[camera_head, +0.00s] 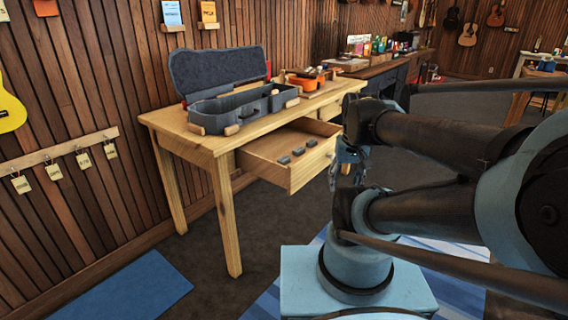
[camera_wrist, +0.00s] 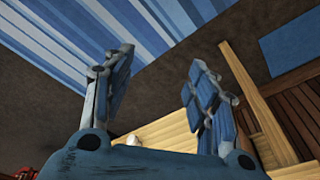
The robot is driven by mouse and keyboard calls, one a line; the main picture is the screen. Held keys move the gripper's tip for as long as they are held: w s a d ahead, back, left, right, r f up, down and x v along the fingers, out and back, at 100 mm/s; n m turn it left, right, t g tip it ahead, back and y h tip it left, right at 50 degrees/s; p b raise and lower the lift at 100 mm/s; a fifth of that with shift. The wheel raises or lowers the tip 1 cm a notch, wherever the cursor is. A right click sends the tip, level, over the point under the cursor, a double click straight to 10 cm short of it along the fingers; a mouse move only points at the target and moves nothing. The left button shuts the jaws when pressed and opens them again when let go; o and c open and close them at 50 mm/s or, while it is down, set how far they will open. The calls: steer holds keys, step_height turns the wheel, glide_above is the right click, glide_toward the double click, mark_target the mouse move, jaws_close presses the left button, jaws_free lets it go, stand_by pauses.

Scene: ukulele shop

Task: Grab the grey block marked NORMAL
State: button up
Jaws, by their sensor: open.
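Several small grey blocks (camera_head: 297,151) lie in a row inside the open drawer (camera_head: 270,145) of the wooden table. Their markings are too small to read, so I cannot tell which one is marked NORMAL. My gripper (camera_head: 346,165) is to the right of the drawer in the head view, partly hidden by my arm. In the wrist view my gripper (camera_wrist: 158,85) has its two blue fingers spread apart with nothing between them. The wrist view shows floor, a striped rug and wooden furniture, but no grey block that I can make out.
The wooden table (camera_head: 178,122) carries an open grey ukulele case (camera_head: 215,115) and an orange box (camera_head: 305,83). A striped blue rug (camera_head: 262,303) and a plain blue mat (camera_head: 128,290) lie on the floor. Dark floor is free in front of the table.

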steer(key=w+a+r+m, duration=0.25)
steer(key=w+r, duration=0.35)
steer(key=w, duration=0.3)
steer(key=r+m+g, duration=0.2)
steer(key=m, duration=0.3)
glide_above(284, 158)
steer(key=f, duration=1.2)
steer(key=shift+w+a, duration=0.1)
steer(key=shift+a, duration=0.15)
steer(key=shift+w+d+f, duration=0.1)
steer(key=shift+f, duration=1.2)
steer(key=shift+d+f, duration=0.1)
steer(key=shift+f, duration=1.2)
steer(key=c, duration=1.1)
